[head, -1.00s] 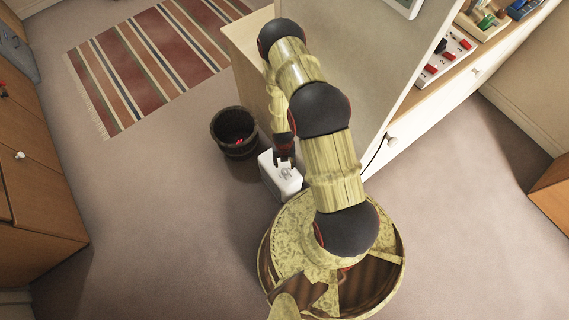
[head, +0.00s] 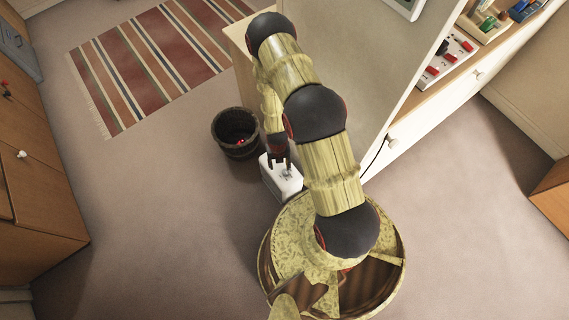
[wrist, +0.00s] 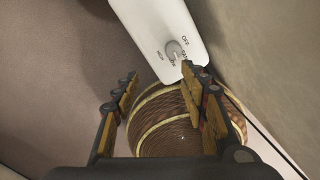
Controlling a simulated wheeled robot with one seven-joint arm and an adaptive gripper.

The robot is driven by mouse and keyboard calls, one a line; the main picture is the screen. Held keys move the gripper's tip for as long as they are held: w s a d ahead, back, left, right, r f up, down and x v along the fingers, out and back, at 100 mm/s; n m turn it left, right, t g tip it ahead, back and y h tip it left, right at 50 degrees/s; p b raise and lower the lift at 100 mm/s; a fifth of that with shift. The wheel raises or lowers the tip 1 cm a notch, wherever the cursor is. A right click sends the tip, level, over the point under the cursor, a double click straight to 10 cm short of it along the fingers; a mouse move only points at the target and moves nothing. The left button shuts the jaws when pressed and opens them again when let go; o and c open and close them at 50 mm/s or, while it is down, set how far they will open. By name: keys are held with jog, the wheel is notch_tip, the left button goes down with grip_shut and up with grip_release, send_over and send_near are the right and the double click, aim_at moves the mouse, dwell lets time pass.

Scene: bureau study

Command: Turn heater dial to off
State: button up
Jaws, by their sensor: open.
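The heater is a small white box (head: 286,182) on the carpet beside the cabinet. Its top panel (wrist: 150,22) fills the top of the wrist view. The round grey dial (wrist: 175,50) sits on that panel, with OFF and HIGH printed around it and another label partly hidden. I cannot tell for sure which mark the dial points to. My gripper (wrist: 163,88) is open and empty, its fingers spread. The dial lies just past the fingertips, nearer the right finger, which overlaps the panel's edge in the picture. In the head view my gripper (head: 279,162) hangs over the heater.
A dark round bin (head: 236,148) stands left of the heater. The pale cabinet (head: 350,55) rises close on the right, with a black cable down its side. A striped rug (head: 150,62) lies at the back left. Open carpet lies to the left.

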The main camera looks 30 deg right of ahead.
aim_at(285, 171)
jog(key=a+f+m, duration=0.1)
jog(key=m, duration=0.2)
jog(key=w+a+f+m+g, duration=0.1)
jog(key=f+m, duration=0.1)
jog(key=m, duration=0.2)
jog(key=w+a+f+m+g+h, duration=0.1)
jog(key=f+m, duration=0.1)
jog(key=m, duration=0.1)
jog(key=shift+w+m, duration=0.25)
jog(key=shift+m, duration=0.05)
jog(key=d+f+m+b, duration=0.1)
jog(key=d+f+m, duration=0.1)
jog(key=m, duration=0.2)
jog(key=s+d+f+m+h+b, duration=0.1)
jog(key=f+m, duration=0.1)
jog(key=m, duration=0.2)
jog(key=s+d+f+m+g+b, duration=0.1)
jog(key=d+f+m, duration=0.1)
jog(key=m, duration=0.1)
jog(key=shift+s+d+m+h, duration=0.15)
jog(key=shift+d+m+h, duration=0.15)
jog(key=shift+d+m, duration=0.1)
jog(key=shift+c, duration=0.4)
